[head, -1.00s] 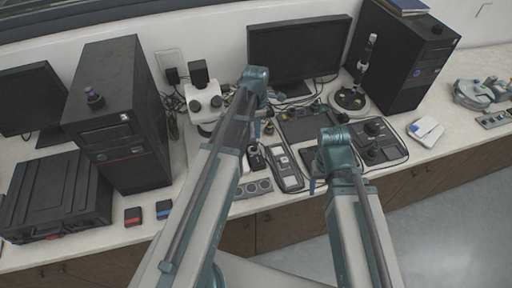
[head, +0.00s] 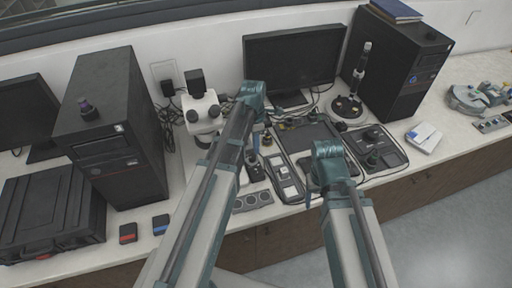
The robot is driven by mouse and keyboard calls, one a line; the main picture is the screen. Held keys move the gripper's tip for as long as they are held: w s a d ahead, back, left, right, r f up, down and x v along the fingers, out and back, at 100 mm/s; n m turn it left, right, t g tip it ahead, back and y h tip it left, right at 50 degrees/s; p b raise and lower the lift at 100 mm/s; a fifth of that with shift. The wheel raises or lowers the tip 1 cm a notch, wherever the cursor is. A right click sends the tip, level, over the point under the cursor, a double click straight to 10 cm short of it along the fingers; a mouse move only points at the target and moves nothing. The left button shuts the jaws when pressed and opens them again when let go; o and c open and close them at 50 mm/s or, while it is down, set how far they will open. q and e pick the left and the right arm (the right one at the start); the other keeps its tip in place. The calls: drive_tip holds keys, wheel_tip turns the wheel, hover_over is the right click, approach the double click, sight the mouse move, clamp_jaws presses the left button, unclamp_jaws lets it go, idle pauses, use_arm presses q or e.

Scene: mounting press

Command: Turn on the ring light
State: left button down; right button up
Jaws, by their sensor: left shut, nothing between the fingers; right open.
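A white microscope (head: 203,112) with a dark camera on top stands left of the middle monitor; I cannot make out a ring light on it. A small grey panel with several round dark knobs (head: 252,201) lies near the bench's front edge; I cannot tell whether it belongs to the light. My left gripper (head: 254,170) is shut and empty, mostly hidden behind its arm, and appears just behind the knob panel. My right gripper (head: 309,196) is open and empty, mostly hidden by its wrist, near the front of the dark tray area. Contact cannot be seen for either.
A dark tray (head: 308,132) and a black control unit (head: 375,147) lie at right. A stand with a black round base (head: 346,107) is behind them. Computer towers (head: 112,130) flank the bench. A black case (head: 50,212) is at left. Cables lie around the microscope.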

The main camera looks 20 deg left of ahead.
sight(257, 173)
use_arm(q)
drive_tip(key=f+b, duration=0.7)
drive_tip(key=s+f+b, duration=0.1)
drive_tip(key=f+b, duration=0.2)
drive_tip(key=f, duration=0.1)
drive_tip(key=shift+d+f, duration=0.1)
drive_tip(key=shift+d, duration=0.3)
drive_tip(key=shift+s, duration=0.1)
drive_tip(key=shift+s+f+b, duration=0.1)
drive_tip(key=shift+f+b, duration=0.1)
drive_tip(key=shift+b, duration=0.1)
drive_tip(key=shift+d+t, duration=0.1)
drive_tip(key=shift+t, duration=0.2)
drive_tip(key=shift+w+a+r, duration=0.15)
drive_tip(key=shift+w+a, duration=0.35)
drive_tip(key=shift+w, duration=0.25)
drive_tip(key=shift+r, duration=0.15)
